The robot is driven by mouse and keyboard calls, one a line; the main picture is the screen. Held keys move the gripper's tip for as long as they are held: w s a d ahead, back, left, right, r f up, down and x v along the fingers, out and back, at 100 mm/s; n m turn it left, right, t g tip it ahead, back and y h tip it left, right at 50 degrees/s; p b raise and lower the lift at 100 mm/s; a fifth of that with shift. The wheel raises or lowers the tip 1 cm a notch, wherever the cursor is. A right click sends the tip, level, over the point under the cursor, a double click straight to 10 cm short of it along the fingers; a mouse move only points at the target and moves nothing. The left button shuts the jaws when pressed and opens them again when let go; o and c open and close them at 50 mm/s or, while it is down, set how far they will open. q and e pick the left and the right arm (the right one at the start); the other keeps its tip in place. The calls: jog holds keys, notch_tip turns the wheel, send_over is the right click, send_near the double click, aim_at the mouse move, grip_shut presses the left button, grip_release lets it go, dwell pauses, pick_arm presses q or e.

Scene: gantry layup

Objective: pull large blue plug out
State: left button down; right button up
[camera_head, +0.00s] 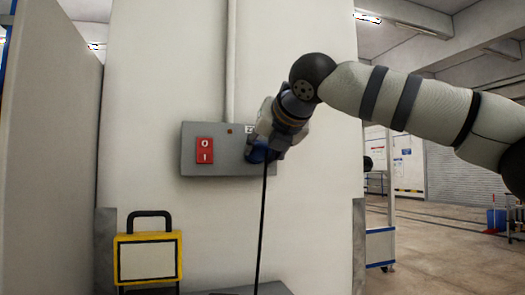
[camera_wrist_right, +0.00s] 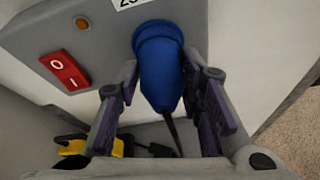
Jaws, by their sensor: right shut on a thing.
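The large blue plug (camera_wrist_right: 162,72) sits at the lower right of the grey wall box (camera_head: 226,160). In the wrist view its top end meets a blue socket collar on the box, and I see no clear gap there. My right gripper (camera_wrist_right: 160,88) has its two fingers on either side of the plug body and is shut on it. In the head view the gripper (camera_head: 268,146) covers most of the plug, with only a bit of blue showing. A black cable (camera_head: 262,220) hangs down from the plug. My left gripper is not in view.
A red 0/1 switch (camera_head: 204,150) is on the box, left of the plug. A yellow-framed stand (camera_head: 120,262) with a black handle is at the lower left. A grey panel (camera_head: 60,150) stands at far left. Open floor (camera_head: 435,240) lies to the right.

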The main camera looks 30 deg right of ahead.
jog(key=shift+f, duration=0.1)
grip_shut()
jog(key=shift+s, duration=0.1)
jog(key=shift+s, duration=0.1)
jog(key=shift+s+a+p, duration=0.15)
jog(key=shift+s, duration=0.45)
jog(key=shift+s+a+p, duration=0.15)
jog(key=shift+s, duration=0.4)
jog(key=s, duration=0.3)
jog(key=shift+s+a, duration=0.2)
jog(key=shift+a, duration=0.2)
